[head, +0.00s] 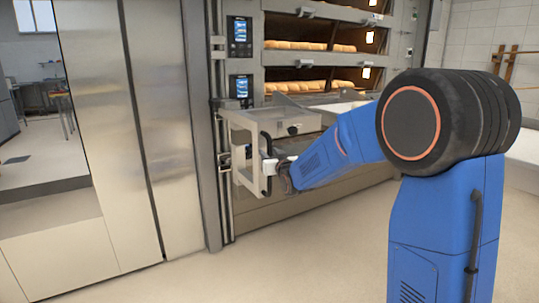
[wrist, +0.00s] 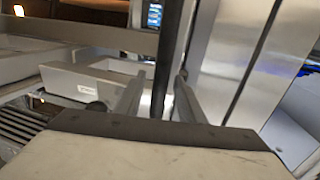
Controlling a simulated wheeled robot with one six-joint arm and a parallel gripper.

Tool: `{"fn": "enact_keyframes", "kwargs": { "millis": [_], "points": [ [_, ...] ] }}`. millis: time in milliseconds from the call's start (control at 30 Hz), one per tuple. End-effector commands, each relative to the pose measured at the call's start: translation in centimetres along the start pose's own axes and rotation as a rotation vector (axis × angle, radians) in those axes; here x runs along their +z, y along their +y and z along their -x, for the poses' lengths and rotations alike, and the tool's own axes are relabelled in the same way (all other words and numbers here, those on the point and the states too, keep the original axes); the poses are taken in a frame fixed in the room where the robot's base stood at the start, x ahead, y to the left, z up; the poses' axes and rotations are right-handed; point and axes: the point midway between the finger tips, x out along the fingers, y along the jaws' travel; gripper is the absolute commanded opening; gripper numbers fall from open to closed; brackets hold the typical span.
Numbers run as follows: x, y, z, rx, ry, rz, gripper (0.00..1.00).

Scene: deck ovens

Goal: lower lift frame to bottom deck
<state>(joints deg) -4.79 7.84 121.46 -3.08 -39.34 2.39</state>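The lift frame (head: 237,122) is a pale, open bracket-like frame at the oven's left front, beside a vertical rail. In the head view it stands below the lowest lit deck that shows. A black upright handle bar (head: 266,160) is on its front; the bar also runs through the wrist view (wrist: 168,50). My gripper (head: 277,172) is at this bar. In the wrist view its two grey fingers (wrist: 160,85) stand on either side of the bar, with gaps showing on both sides. The fingertips are small and partly hidden in the head view.
The deck oven holds bread loaves on lit decks (head: 310,87). Two blue control screens (head: 241,87) are at its left. Steel panels (head: 165,110) stand left of the frame. A pale tray or counter (head: 525,145) is at the right. The floor in front (head: 290,255) is clear.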

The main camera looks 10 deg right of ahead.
Motion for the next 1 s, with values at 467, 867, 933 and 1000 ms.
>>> {"fn": "enact_keyframes", "kwargs": {
  "millis": [467, 867, 933, 1000],
  "points": [
    [0.1, 0.0, 0.0, 0.0, 0.0, 0.0, 0.0],
    [5.8, 0.0, 0.1, 0.0, -0.015, 0.0, 0.0],
    [7.6, 0.0, 0.1, 0.0, -0.017, 0.0, 0.0],
    [9.6, 0.0, 0.1, 0.0, -0.018, 0.0, 0.0]
  ]
}}
